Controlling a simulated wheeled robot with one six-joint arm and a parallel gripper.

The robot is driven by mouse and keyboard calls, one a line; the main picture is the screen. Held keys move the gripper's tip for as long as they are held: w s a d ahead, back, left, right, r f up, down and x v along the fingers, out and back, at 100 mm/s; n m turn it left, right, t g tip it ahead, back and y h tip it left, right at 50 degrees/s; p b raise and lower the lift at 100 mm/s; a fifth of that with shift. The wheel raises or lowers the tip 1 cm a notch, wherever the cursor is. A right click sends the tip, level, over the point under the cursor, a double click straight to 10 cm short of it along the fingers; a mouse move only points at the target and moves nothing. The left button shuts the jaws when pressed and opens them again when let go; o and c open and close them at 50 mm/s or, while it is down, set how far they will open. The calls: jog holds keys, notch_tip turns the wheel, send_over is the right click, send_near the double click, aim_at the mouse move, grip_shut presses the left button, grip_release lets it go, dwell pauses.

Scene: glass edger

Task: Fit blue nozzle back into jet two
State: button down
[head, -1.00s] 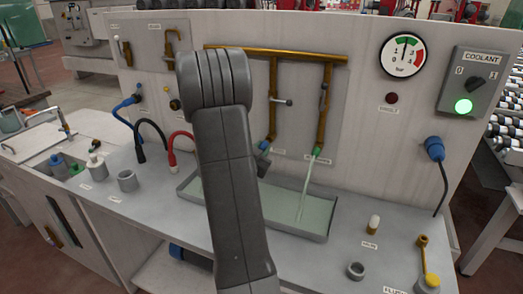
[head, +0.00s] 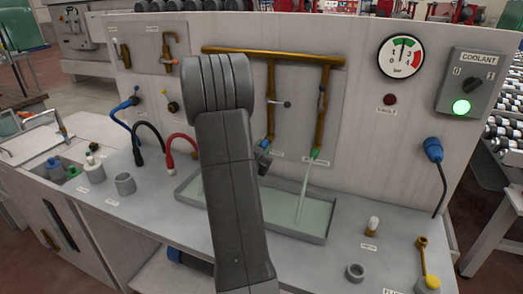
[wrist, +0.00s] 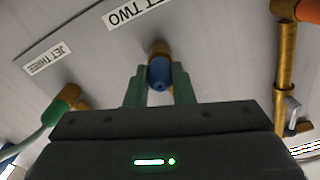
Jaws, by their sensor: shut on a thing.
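In the wrist view the blue nozzle (wrist: 160,73) sits between the two green fingers of my gripper (wrist: 159,88), which is shut on it. Its far end meets the brass outlet of jet two (wrist: 159,47), under the JET TWO label (wrist: 140,10). The nozzle looks in line with the outlet; how deep it sits cannot be told. In the head view my arm covers part of the pipework, and only a bit of the gripper shows near the jet two pipe (head: 271,105).
Jet three (head: 316,153) has a green nozzle and pours a stream into the tray (head: 325,236). The coolant switch box (head: 470,82) has a lit green lamp. Red (head: 180,138) and black (head: 150,130) hoses stand left of my arm. A grey cup (head: 125,184) stands on the bench.

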jog(key=shift+w+d, duration=0.15)
jog(key=shift+w, duration=0.25)
jog(key=c, duration=1.2)
grip_release()
jog(key=shift+o, duration=0.2)
jog(key=b+v, duration=0.2)
jog(key=v, duration=1.2)
jog(key=shift+b, duration=0.4)
jog(key=shift+w, duration=0.2)
jog(key=p+x, duration=0.2)
jog(key=x, duration=1.1)
jog(key=shift+w+d+p, duration=0.2)
jog(key=shift+w+p, duration=0.1)
jog(key=shift+p, duration=0.05)
jog(key=shift+s+a, duration=0.1)
jog(key=shift+s, duration=0.2)
